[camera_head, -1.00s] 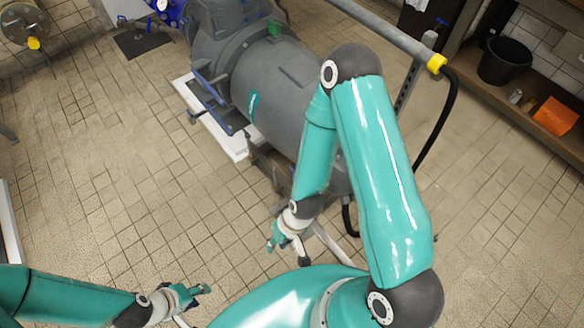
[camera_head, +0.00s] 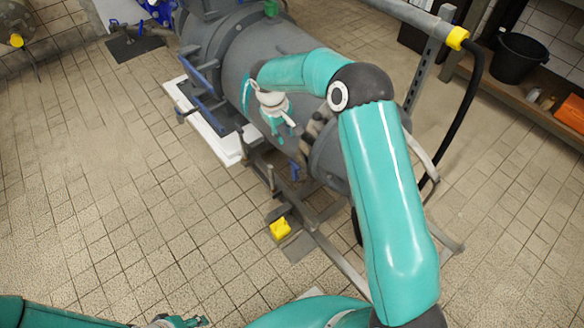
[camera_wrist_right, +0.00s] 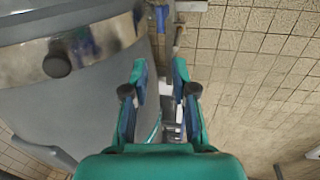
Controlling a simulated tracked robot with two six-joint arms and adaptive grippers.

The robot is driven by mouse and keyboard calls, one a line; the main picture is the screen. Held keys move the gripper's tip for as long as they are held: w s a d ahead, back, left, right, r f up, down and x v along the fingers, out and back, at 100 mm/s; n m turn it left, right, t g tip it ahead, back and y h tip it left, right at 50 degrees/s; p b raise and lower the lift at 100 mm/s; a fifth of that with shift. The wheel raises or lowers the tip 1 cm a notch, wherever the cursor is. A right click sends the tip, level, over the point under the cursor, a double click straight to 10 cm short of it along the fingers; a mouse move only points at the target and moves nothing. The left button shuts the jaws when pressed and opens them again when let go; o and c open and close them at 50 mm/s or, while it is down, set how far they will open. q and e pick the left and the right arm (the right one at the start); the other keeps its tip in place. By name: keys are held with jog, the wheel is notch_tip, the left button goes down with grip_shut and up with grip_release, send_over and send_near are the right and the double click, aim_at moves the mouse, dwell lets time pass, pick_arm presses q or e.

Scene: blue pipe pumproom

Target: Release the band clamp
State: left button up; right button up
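A shiny metal band (camera_wrist_right: 105,50), which looks like the band clamp, wraps the grey cylinder in the right wrist view. A dark round knob (camera_wrist_right: 57,64) sits on it. My right gripper (camera_wrist_right: 160,72) is open and empty, with both fingers to the right of the knob and apart from it. In the head view my right gripper (camera_head: 279,128) hangs in front of the large grey cylinder (camera_head: 275,45); the band cannot be made out there. My left gripper (camera_head: 188,322) is cut off at the bottom edge, far from the cylinder.
A yellow block (camera_head: 280,229) lies low near the cylinder's stand. A grey rail with a yellow end (camera_head: 457,39) and a black hose (camera_head: 462,120) run to the right. A black bucket (camera_head: 519,58) stands on a shelf.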

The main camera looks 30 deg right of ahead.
aim_at(293, 163)
jog(key=d+f, duration=0.1)
jog(key=f, duration=0.4)
jog(key=d+f+b, duration=0.1)
jog(key=f, duration=0.4)
jog(key=d+f+b, duration=0.1)
jog(key=f, duration=0.5)
jog(key=shift+d, duration=0.1)
jog(key=shift+c, duration=0.4)
grip_shut()
